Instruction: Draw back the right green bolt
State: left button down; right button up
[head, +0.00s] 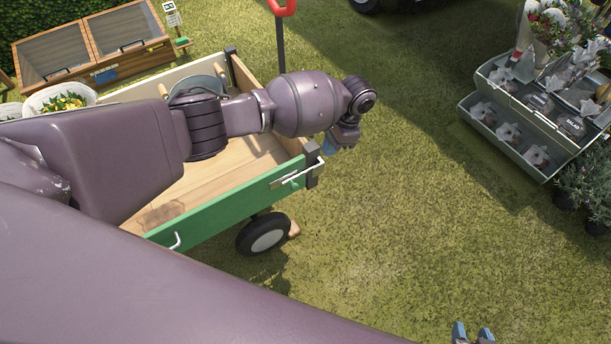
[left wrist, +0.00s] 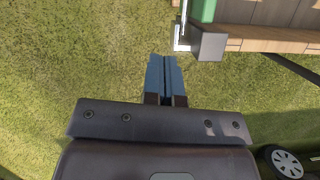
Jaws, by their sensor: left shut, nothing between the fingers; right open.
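The wooden cart's green side panel (head: 225,203) faces me. The right bolt (head: 305,172), a pale metal rod with a bent handle, lies along its right end by the dark corner block (head: 312,178). In the left wrist view the bolt's metal end (left wrist: 181,38) and the corner block (left wrist: 207,42) show just above and right of my fingers. My left gripper (head: 330,147) is shut and empty just beyond the cart's right corner, apart from the bolt; its blue fingers also show in the left wrist view (left wrist: 164,75). My right gripper (head: 473,334) is open and empty at the bottom edge.
A second pale handle (head: 175,241) is at the panel's left end. A tiered stand (head: 535,118) is at the right. Grass right of the cart is clear.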

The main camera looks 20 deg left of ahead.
aim_at(294, 187)
jog(key=shift+w, duration=0.1)
pick_arm(q)
jog(key=b+x, duration=0.2)
jog(key=x, duration=0.8)
jog(key=shift+a+f, duration=0.1)
jog(key=shift+f, duration=0.15)
jog(key=shift+s+a+r+p, duration=0.15)
jog(key=shift+s+a+p, duration=0.5)
jog(key=shift+s+a, duration=0.55)
jog(key=shift+s+a+r+p, duration=0.1)
jog(key=shift+s+a+p, duration=0.5)
jog(key=shift+s+a, duration=0.7)
jog(key=shift+s, duration=0.2)
jog(key=shift+s+a+f, duration=0.15)
jog(key=shift+s+f, duration=0.1)
jog(key=shift+f, duration=0.1)
pick_arm(e)
jog(key=shift+d+r, duration=0.15)
jog(key=shift+r, duration=0.2)
